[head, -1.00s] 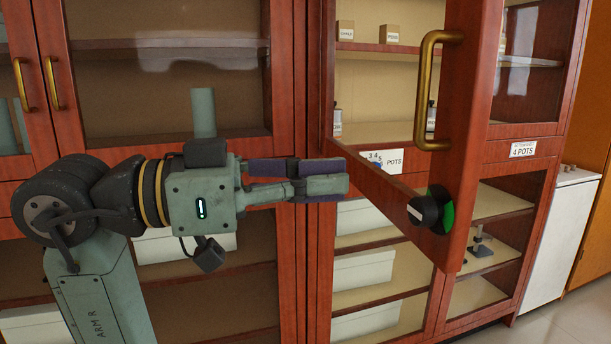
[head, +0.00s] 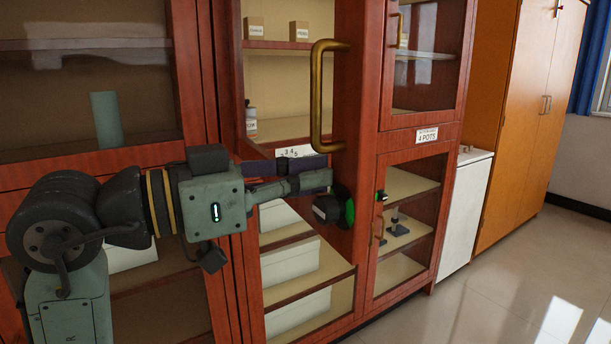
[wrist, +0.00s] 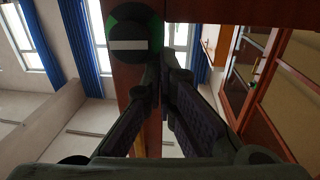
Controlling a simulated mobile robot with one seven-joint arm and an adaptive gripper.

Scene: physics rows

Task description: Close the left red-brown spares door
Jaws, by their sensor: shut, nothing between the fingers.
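A red-brown glazed door (head: 358,110) stands open, swung out from the cabinet in the head view. It has a brass bar handle (head: 318,95) and, low on its frame, a black knob (head: 328,209) with a green disc. I see no legible spares label. My gripper (head: 326,180) is shut and empty, its fingers pointing right, with the tips overlapping the door frame just above the knob. In the wrist view the knob (wrist: 135,43) sits just beyond my fingertips (wrist: 158,78), with the door frame behind them. I cannot tell whether they touch the door.
Shelves behind the door hold small boxes (head: 300,31), a bottle (head: 251,118) and white bins (head: 290,262). A glazed lower door (head: 408,230) labelled 4 POTS is at right. A white unit (head: 466,210) and an orange cupboard (head: 520,120) stand farther right. The floor (head: 500,285) there is clear.

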